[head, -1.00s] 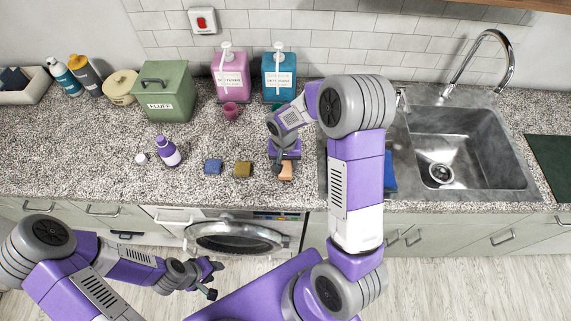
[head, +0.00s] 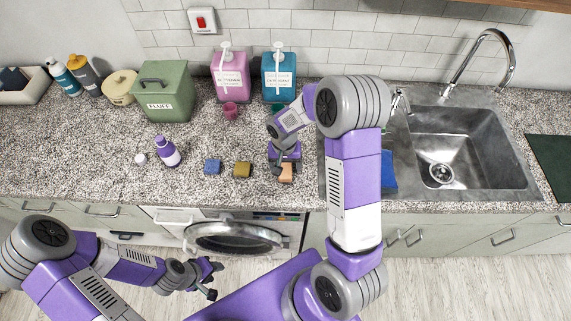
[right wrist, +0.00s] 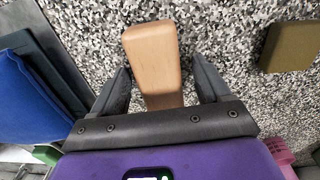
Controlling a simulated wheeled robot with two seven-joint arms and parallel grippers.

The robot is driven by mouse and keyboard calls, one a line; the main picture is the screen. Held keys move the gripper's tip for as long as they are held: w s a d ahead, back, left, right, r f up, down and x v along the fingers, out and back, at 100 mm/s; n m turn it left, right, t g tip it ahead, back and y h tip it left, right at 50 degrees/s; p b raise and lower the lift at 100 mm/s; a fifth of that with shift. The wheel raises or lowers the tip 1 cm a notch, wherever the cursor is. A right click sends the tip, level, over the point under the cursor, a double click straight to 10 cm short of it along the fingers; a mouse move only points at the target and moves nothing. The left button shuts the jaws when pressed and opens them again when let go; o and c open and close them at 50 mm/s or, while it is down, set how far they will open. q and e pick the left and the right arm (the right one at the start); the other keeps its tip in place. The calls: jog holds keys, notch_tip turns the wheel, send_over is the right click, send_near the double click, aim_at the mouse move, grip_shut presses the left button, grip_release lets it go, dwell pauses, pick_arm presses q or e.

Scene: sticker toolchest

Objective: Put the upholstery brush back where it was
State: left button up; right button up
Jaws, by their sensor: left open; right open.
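A pale wooden block-shaped piece (head: 287,173), which looks like the upholstery brush, lies on the granite counter near its front edge. No bristles show. My right gripper (head: 281,166) is over it, pointing down. In the right wrist view the wooden piece (right wrist: 152,55) lies between the two open fingers, with gaps on both sides; its near end is hidden by the gripper body. My left gripper (head: 213,279) is open and empty, in front of the counter over the floor.
An olive block (head: 243,169) and a blue block (head: 212,166) lie left of the wooden piece. A blue item (head: 390,170) lies by the sink (head: 490,178).

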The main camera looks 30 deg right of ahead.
aim_at(284, 164)
pick_arm(q)
jog(key=shift+r+p, duration=0.55)
jog(key=shift+r, duration=0.1)
pick_arm(e)
notch_tip(284, 164, up, 12)
jog(key=shift+a+r, duration=0.15)
